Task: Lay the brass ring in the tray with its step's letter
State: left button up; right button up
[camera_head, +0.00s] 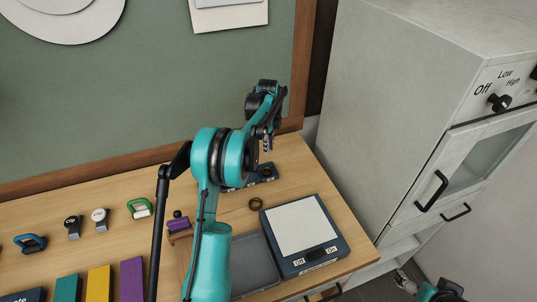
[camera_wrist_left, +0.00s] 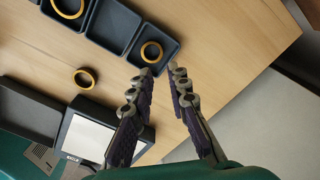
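A brass ring (camera_head: 255,204) lies flat on the wooden table, between the row of small dark trays (camera_head: 236,183) and a dark box with a pale plate. The ring also shows in the left wrist view (camera_wrist_left: 86,77). There the row has an empty middle tray (camera_wrist_left: 112,24); a ring (camera_wrist_left: 68,8) lies in the left tray and another ring (camera_wrist_left: 152,51) in the right tray. I cannot read any letter on the trays. My left gripper (camera_wrist_left: 159,68) is open and empty above the right tray's edge. Part of my right gripper (camera_head: 404,282) shows at the bottom right; its fingers are unclear.
The box with the pale plate (camera_head: 300,226) and a larger grey tray (camera_head: 262,268) stand at the table's front right. A grey cabinet (camera_head: 400,100) stands on the right.

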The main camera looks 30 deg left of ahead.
pick_arm(q)
jog(key=s+d+r+n+t, duration=0.3)
jog(key=s+d+r+n, duration=0.5)
jog(key=s+d+r, duration=0.45)
jog(key=s+d+f+n+t, duration=0.2)
jog(key=s+d+n, duration=0.2)
jog(key=s, duration=0.5)
jog(key=s+d+f+n+t, duration=0.1)
jog(key=s+d+n, duration=0.3)
jog(key=s, duration=0.4)
jog(key=shift+s+d+f+n+t, duration=0.35)
jog(key=shift+d+f+n+t, duration=0.05)
jog(key=shift+d+t, duration=0.2)
notch_tip(320, 180, down, 7)
jog(key=b, duration=0.7)
